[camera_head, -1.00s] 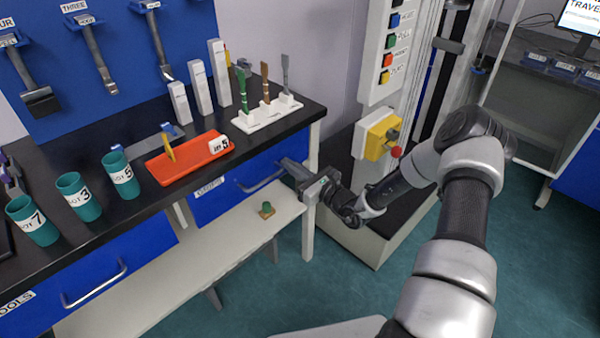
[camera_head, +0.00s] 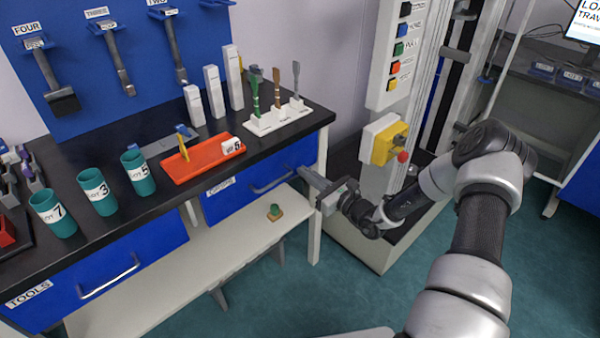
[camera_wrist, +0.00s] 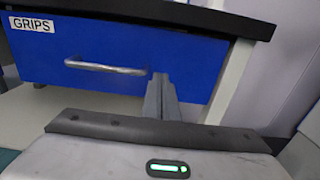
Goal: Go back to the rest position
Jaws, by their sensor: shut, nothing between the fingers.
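My gripper (camera_head: 312,182) is in front of the right end of the black bench, beside the blue drawer labelled GRIPS (camera_head: 262,180). Its fingers are shut together with nothing between them, and they show in the wrist view (camera_wrist: 160,92). In that view the GRIPS drawer (camera_wrist: 110,55) and its silver handle (camera_wrist: 105,68) lie beyond the fingers to the left. The drawer looks closed. I cannot tell whether the fingers touch the bench leg; they look apart from the handle.
On the bench (camera_head: 110,222) stand teal cups (camera_head: 139,175), a red tray (camera_head: 200,158), white blocks (camera_head: 213,92) and a white rack (camera_head: 278,115). A machine with a yellow switch box (camera_head: 383,145) stands close right of my gripper. Floor (camera_head: 300,290) in front is clear.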

